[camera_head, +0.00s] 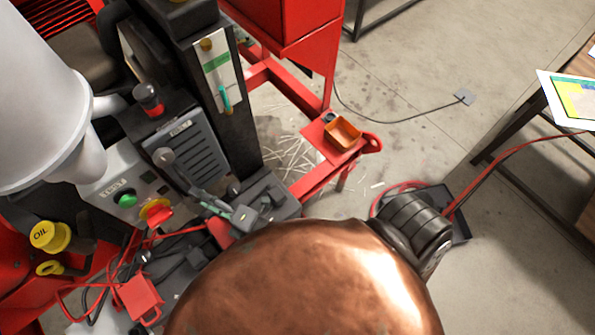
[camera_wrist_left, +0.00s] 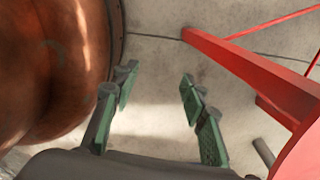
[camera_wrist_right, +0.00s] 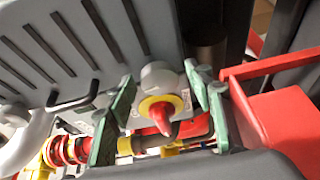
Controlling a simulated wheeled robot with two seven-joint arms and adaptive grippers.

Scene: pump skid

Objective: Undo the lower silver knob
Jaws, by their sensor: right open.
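A grey round knob (camera_head: 163,157) shows beside the vented grey box in the head view. In the right wrist view a silver rounded knob (camera_wrist_right: 160,76) sits in front of the vented box, above a yellow ring with a red tip. I cannot tell whether these are the same part, or which knob is the lower one. My right gripper (camera_head: 212,203) is open near the control panel. In its wrist view its green-padded fingers stand on either side of the silver knob, apart from it. My left gripper (camera_wrist_left: 156,78) is open and empty above the floor.
A panel carries a green button (camera_head: 125,199) and a red-and-yellow switch (camera_head: 157,212). A red beam (camera_wrist_left: 245,75) stands right of my left gripper.

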